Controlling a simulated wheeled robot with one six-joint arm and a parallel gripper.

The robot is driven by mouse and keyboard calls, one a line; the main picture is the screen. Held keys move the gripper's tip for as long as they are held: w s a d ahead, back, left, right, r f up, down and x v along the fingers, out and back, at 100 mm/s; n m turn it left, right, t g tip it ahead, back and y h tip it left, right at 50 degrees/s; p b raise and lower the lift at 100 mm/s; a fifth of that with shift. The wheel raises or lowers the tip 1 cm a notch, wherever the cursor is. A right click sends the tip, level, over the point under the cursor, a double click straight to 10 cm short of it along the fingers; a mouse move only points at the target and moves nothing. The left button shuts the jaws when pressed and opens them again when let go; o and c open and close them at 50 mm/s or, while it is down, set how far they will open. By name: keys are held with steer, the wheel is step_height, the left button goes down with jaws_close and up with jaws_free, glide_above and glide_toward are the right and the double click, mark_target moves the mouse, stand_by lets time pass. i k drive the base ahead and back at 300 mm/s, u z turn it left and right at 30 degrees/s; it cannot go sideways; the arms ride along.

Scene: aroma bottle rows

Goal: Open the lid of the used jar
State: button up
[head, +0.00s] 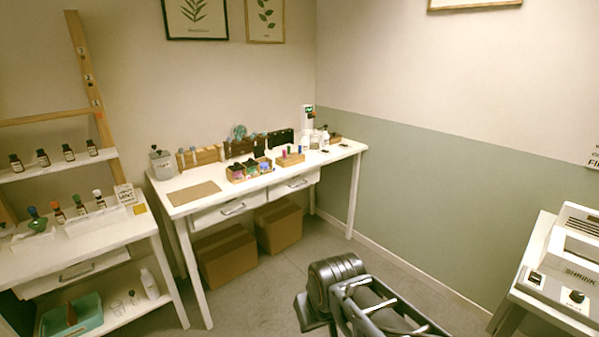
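A grey jar (162,164) stands at the left end of the white desk in the head view. It is upright, and its lid looks shut with a small knob on top. There is dark marking on its front, too small to read; I take it to be the used jar. My dark folded arm shows at the bottom right of centre, well apart from the desk and the jar. I cannot make out any gripper fingertips in this view.
The white desk (335,152) holds a brown mat (193,193), wooden racks and a box of coloured items (249,169). Cardboard boxes (228,256) sit under it. A bottle shelf (60,168) stands left, a shrink machine (570,262) right. Floor before the desk is clear.

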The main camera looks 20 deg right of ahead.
mark_target(159, 153)
steer(key=z, duration=1.65)
steer(key=i, duration=1.65)
steer(key=u, duration=2.35)
